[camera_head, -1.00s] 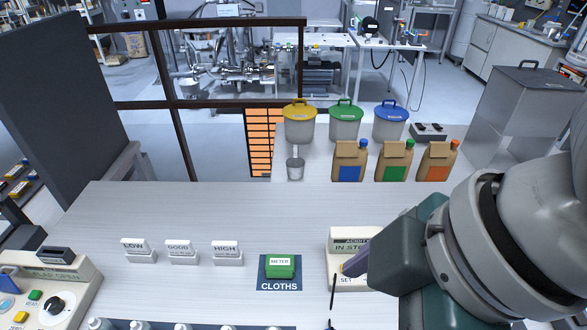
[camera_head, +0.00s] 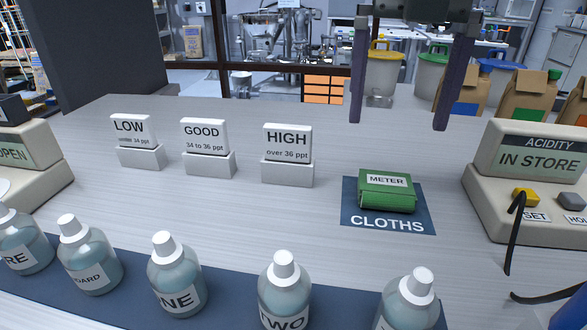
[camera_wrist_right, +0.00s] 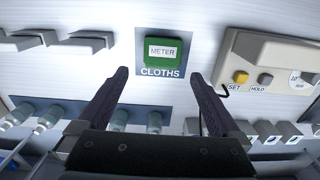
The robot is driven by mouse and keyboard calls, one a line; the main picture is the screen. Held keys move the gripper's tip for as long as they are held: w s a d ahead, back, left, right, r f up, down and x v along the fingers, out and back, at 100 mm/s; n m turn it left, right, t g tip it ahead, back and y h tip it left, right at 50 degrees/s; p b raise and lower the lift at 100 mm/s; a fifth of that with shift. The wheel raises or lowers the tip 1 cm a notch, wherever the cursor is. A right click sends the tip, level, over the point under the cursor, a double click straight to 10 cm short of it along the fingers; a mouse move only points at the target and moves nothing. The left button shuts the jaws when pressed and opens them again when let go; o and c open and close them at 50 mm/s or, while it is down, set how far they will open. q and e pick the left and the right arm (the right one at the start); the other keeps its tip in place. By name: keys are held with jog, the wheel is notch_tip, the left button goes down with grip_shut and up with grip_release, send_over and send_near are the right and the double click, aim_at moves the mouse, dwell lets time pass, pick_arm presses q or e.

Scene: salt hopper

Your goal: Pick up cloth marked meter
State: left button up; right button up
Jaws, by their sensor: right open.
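The green cloth marked METER (camera_head: 387,192) lies folded on the dark blue CLOTHS mat (camera_head: 357,218) on the bench. My right gripper (camera_head: 400,122) hangs above and behind the cloth in the head view, its two dark fingers pointing down and apart. It is open and empty. In the right wrist view the cloth (camera_wrist_right: 163,52) lies beyond and between the fingertips of the right gripper (camera_wrist_right: 158,75), not touching them. My left gripper is not in view.
The acidity meter (camera_head: 530,170) with its dark cable stands right of the mat. White LOW, GOOD and HIGH signs (camera_head: 287,155) stand to the left. Several bottles (camera_head: 285,290) line the front. The bench between signs and bottles is clear.

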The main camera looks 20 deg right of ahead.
aim_at(387, 183)
jog(key=shift+w+d+f, duration=0.15)
jog(key=shift+d+f, duration=0.1)
jog(key=shift+f, duration=0.2)
jog(key=f+b, duration=0.1)
jog(key=f, duration=0.8)
jog(key=shift+s, duration=0.2)
jog(key=shift+c, duration=0.4)
jog(key=c, duration=1)
jog(key=shift+r, duration=0.1)
